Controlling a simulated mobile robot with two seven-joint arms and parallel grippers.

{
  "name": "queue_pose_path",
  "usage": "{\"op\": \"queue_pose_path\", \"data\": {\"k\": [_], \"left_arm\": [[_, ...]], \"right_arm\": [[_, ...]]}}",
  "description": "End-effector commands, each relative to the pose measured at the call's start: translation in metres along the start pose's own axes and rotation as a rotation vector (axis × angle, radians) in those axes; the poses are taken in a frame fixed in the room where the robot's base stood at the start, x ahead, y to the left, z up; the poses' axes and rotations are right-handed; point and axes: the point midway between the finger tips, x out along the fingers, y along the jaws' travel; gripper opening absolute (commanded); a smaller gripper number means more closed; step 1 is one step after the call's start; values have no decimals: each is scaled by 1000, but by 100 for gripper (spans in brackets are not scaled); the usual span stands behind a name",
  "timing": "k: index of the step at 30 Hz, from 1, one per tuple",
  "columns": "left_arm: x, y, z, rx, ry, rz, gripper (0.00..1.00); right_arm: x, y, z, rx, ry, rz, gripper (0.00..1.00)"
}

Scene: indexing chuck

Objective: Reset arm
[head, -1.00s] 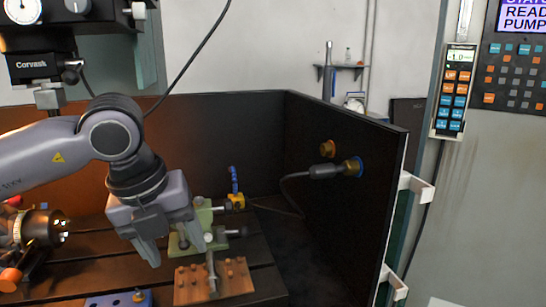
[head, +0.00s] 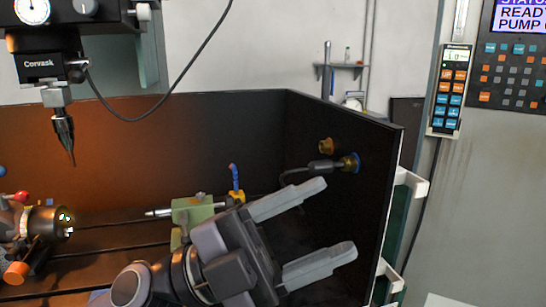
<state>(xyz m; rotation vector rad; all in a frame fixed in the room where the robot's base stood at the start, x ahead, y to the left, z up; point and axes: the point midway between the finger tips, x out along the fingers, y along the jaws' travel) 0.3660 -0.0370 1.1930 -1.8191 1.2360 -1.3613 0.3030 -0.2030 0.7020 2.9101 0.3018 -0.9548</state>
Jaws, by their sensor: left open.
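My left gripper (head: 322,229) is in the lower middle of the head view, its two grey fingers apart and pointing right toward the dark side wall. Nothing is between the fingers. My left arm comes up from the bottom edge and hides part of the bed. The indexing chuck (head: 48,224), dark with a bright jaw face, is at the left edge on the slotted bed (head: 110,239). The green tailstock (head: 192,210) with its pointed centre stands behind my gripper and is partly hidden by it. My right gripper is not in view.
A dark enclosure wall (head: 345,140) stands close right of my fingers, with a cable plug (head: 325,167) in it. A spindle tool (head: 63,135) hangs at upper left. A blue hose (head: 234,178) rises behind. A pendant (head: 452,90) hangs right.

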Motion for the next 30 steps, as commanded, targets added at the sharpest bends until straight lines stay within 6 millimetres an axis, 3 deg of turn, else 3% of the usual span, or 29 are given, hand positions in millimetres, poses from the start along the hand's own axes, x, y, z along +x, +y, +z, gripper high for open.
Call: {"op": "queue_pose_path", "data": {"k": [3,6,11,15,20,24,30], "left_arm": [[-23,-25,24,-105,-153,-254,63],[-55,-37,51,-188,-320,-433,63],[-125,-28,97,-339,-645,-650,63],[-198,8,125,-488,-970,-758,63],[-283,77,129,-683,-1358,-780,63],[-343,143,105,-860,-1664,-715,63],[-392,210,55,-1062,-1951,-573,63]], "right_arm": [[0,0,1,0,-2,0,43],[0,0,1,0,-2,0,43],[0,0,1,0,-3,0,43],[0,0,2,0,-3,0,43],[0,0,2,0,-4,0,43],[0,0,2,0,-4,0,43],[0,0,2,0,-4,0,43]]}}
